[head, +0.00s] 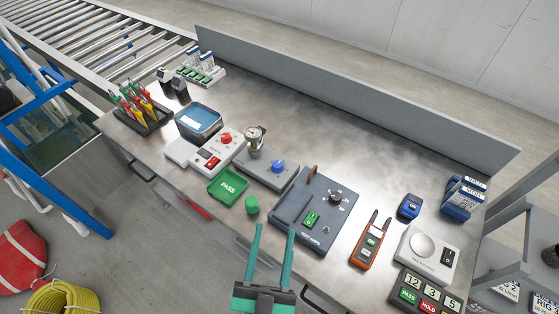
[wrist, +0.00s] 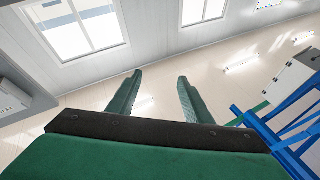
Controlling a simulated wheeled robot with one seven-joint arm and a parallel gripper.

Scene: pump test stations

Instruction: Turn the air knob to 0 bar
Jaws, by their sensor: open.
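The blue air knob (head: 277,167) sits on top of a low grey box (head: 256,174) near the middle of the metal bench in the head view. A round pressure gauge (head: 255,135) stands at the back left of that box; its reading is too small to tell. My gripper (head: 275,228) is at the bench's front edge, below the knob in the picture and apart from it. Its two green fingers are spread and empty. The wrist view shows the open fingers (wrist: 160,78) against wall, windows and ceiling lights; neither knob nor bench shows there.
A dark test box (head: 315,212) with a black dial and green switch stands right of the knob's box. A white unit with a red knob (head: 226,138) stands left. A green PASS tray (head: 228,187) and green cylinder (head: 252,205) lie in front.

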